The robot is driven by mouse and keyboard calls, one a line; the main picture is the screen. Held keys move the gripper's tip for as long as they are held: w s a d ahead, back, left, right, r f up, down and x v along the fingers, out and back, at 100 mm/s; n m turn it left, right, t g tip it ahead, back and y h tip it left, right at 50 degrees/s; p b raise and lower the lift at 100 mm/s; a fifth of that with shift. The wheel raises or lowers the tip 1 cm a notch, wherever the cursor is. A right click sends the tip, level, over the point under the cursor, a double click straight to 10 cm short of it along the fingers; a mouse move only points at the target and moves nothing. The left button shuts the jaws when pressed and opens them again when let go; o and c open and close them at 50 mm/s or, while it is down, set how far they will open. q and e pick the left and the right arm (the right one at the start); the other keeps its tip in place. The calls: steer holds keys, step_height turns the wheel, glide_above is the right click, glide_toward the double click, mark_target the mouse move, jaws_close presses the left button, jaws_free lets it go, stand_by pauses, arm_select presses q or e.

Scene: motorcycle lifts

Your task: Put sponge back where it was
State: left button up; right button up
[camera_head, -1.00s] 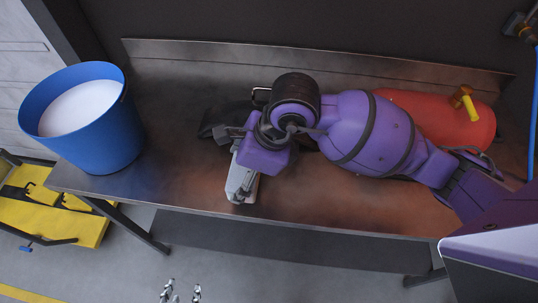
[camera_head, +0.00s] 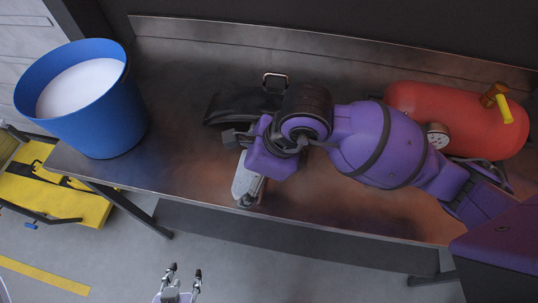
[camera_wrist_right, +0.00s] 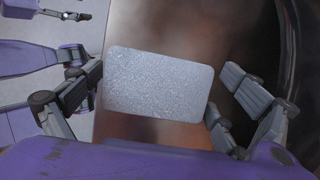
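The sponge (camera_wrist_right: 157,97) is a pale grey, speckled block with rounded corners. In the right wrist view it lies between the fingers of my right gripper (camera_wrist_right: 155,95), which meet its two short ends. In the head view the sponge (camera_head: 241,180) shows partly below my right gripper (camera_head: 243,168), at the workbench's front edge; the wrist hides the rest. Any gap beneath it cannot be judged. My left gripper (camera_head: 184,272) is empty, its fingers apart, in front of the bench above the floor.
The metal workbench (camera_head: 180,165) carries a blue bucket (camera_head: 95,125) at the left, a dark bag-like object (camera_head: 230,106) behind my right gripper, and a red tank (camera_head: 440,110) with a gauge at the right. A yellow lift (camera_head: 60,198) stands at lower left. The bench between bucket and gripper is clear.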

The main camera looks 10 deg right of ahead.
steer(key=shift+w+a+r, duration=0.1)
steer(key=shift+r, duration=0.2)
steer(key=shift+r, duration=0.25)
steer(key=v, duration=1.1)
steer(key=shift+r+p, duration=0.25)
steer(key=shift+p, duration=0.2)
